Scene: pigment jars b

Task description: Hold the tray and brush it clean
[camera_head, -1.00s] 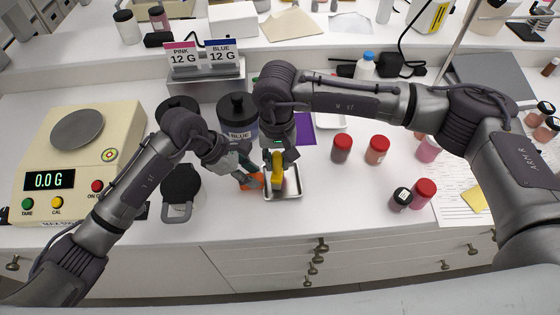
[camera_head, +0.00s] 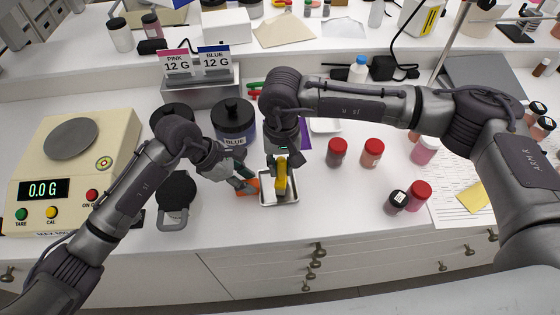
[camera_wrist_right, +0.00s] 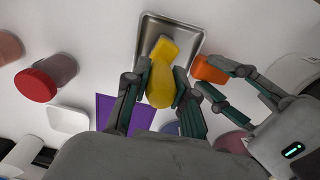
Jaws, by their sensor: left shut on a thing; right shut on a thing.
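The small metal tray (camera_head: 296,190) lies on the bench near its front edge; it also shows in the right wrist view (camera_wrist_right: 190,36). My right gripper (camera_head: 282,160) is shut on the yellow brush (camera_head: 281,182). The brush's lower end (camera_wrist_right: 163,48) is over the tray; I cannot tell whether it touches the bottom. My left gripper (camera_head: 244,182) is shut on an orange piece (camera_head: 250,187) at the tray's left side in the head view. In the right wrist view this orange piece (camera_wrist_right: 209,69) sits against the tray's rim.
A scale (camera_head: 70,175) reading 0.0 stands at the left. A blue-labelled jar (camera_head: 233,124) and a dark-lidded container (camera_head: 176,192) stand near my left arm. Red-lidded jars (camera_head: 372,153) stand to the right. A purple sheet (camera_wrist_right: 120,112) lies behind the tray.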

